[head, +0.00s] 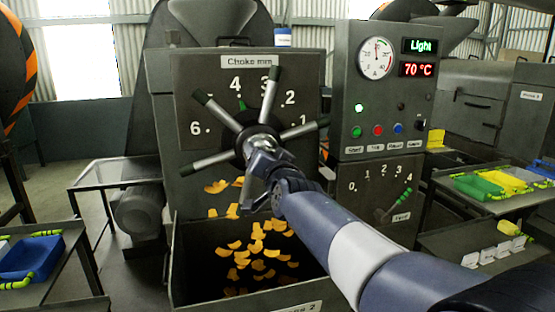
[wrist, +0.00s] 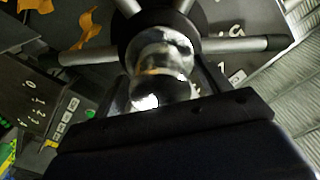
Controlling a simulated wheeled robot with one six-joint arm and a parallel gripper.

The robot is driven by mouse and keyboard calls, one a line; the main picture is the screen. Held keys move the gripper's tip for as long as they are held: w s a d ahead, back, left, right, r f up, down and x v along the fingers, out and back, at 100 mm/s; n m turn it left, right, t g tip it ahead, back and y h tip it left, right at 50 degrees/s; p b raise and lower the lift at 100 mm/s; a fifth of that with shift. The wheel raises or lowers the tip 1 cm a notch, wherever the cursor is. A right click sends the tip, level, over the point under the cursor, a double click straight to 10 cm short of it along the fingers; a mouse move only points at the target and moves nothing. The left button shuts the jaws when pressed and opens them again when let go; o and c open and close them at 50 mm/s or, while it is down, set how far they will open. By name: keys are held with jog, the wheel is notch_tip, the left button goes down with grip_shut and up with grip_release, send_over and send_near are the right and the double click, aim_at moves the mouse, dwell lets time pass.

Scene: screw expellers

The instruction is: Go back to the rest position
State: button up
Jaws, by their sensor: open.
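My gripper (head: 256,147) is at the hub of the spoked choke wheel (head: 210,163), on the front of the grey machine in the head view. In the wrist view, the open jaws of my gripper (wrist: 163,72) stand on either side of the shiny round hub knob (wrist: 165,55). I cannot tell whether they touch it. My arm (head: 330,235) reaches in from the lower right and hides part of the wheel. A green mark on the dial (head: 241,104) is just below the 4.
A control box (head: 385,90) with a gauge, lights and buttons stands right of the wheel, above a small lever (head: 397,203). An open bin (head: 190,290) with orange flakes is below. Tray tables stand at the right (head: 450,190) and lower left (head: 75,262).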

jog(key=v, duration=1.1)
jog(key=x, duration=1)
jog(key=shift+w+a, duration=0.1)
jog(key=shift+w, duration=0.2)
jog(key=shift+w+a+r+n+p, duration=0.1)
jog(key=shift+w+r+n+p, duration=0.15)
jog(key=shift+p, duration=0.3)
jog(key=shift+s+n+p, duration=0.1)
jog(key=shift+n+p, duration=0.75)
jog(key=shift+n, duration=0.2)
jog(key=n+p, duration=0.3)
jog(key=shift+s+f, duration=0.2)
jog(key=shift+f, duration=0.05)
jog(key=b+v, duration=0.2)
jog(key=v, duration=0.8)
jog(key=shift+s, duration=0.15)
